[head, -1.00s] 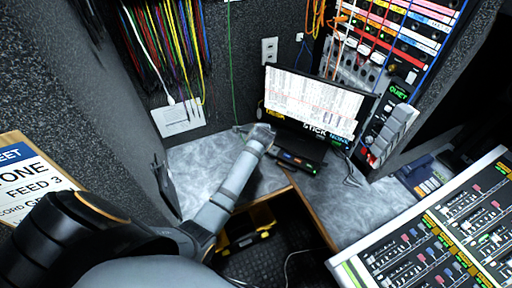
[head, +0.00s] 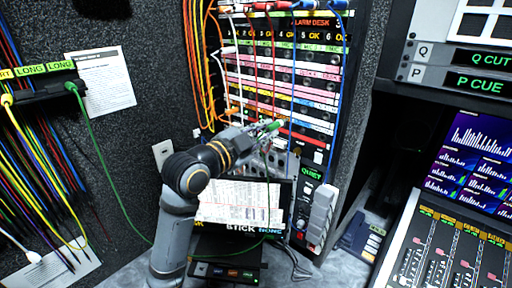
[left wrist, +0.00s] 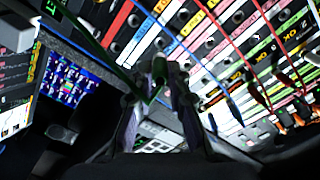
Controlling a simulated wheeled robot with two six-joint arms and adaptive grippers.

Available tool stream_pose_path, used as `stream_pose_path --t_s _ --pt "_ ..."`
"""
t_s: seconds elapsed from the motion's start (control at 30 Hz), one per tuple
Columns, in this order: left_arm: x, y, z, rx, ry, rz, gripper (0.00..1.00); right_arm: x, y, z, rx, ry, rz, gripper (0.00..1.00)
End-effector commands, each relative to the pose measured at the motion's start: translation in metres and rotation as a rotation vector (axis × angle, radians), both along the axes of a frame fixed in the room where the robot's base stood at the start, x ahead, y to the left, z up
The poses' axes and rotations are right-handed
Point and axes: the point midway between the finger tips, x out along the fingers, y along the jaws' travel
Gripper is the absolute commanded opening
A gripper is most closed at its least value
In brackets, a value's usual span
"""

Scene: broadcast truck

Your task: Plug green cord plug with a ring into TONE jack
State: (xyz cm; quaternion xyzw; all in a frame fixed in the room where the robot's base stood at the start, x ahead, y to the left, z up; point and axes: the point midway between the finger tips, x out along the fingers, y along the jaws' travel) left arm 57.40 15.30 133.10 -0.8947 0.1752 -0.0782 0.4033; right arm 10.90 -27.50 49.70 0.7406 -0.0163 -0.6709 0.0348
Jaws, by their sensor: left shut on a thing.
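My left gripper (head: 262,131) is raised in front of the lower part of the jack panel (head: 318,97). It is shut on a green plug (head: 274,126), whose green end shows at the fingertips. In the left wrist view the fingers (left wrist: 160,82) are close together and dark, with a bit of green cord (left wrist: 153,96) between them. The ring on the plug is too small to make out. I cannot read a TONE label, nor tell whether the plug touches the panel. My right gripper is not in view.
Orange, white, red and blue cords hang across the panel. A green cord (head: 98,150) runs down from a labelled holder (head: 40,86) at the left.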

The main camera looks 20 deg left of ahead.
Motion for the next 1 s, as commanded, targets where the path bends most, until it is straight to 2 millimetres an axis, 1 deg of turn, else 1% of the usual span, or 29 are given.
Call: stream_pose_path --t_s 0.1,0.33,0.47,0.77,1.0 --pt "-0.005 -0.003 0.006 -0.012 -0.006 -0.015 0.0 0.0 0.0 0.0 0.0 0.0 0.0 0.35" --pt "-0.005 -0.003 0.006 -0.012 -0.006 -0.014 0.0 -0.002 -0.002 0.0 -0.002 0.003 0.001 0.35" --pt "-0.005 -0.003 0.006 -0.011 -0.004 -0.016 0.0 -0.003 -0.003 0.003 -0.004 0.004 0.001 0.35" --pt "0.023 -0.015 0.007 -0.015 -0.003 -0.018 0.0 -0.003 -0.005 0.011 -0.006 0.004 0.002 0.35" --pt "0.042 -0.022 0.006 -0.013 -0.005 -0.015 0.0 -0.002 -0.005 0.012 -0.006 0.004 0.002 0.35"
